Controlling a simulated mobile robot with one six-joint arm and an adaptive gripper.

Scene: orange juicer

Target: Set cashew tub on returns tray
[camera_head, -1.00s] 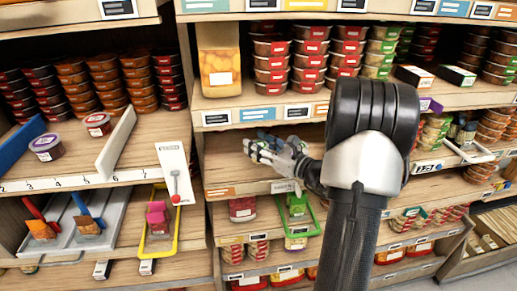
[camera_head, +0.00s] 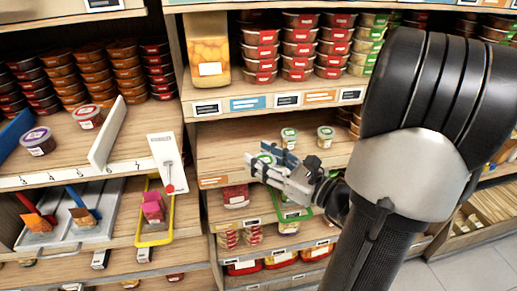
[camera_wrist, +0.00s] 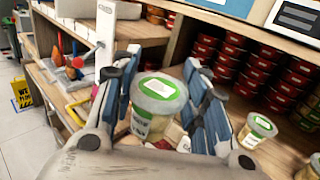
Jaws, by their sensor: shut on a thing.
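My gripper (camera_head: 272,170) is shut on a small clear tub with a green-and-white lid, which shows best in the wrist view as the held tub (camera_wrist: 152,105). The tub sits upright between the blue finger pads, with pale contents and unreadable print. In the head view it is mostly hidden by the fingers. My gripper is in front of the middle shelf, apart from it. Trays in view are a yellow-rimmed tray (camera_head: 169,236) at lower left and a green-rimmed tray (camera_head: 291,214) below my gripper. I cannot tell which is the returns tray.
Two similar green-lidded tubs (camera_head: 289,137) (camera_head: 325,137) stand on the middle shelf behind my gripper. A white upright panel (camera_head: 166,163) stands at the left compartment's edge. The shelf top (camera_head: 225,150) left of the tubs is clear. Stacked red tubs (camera_wrist: 233,55) fill shelves to the right in the wrist view.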

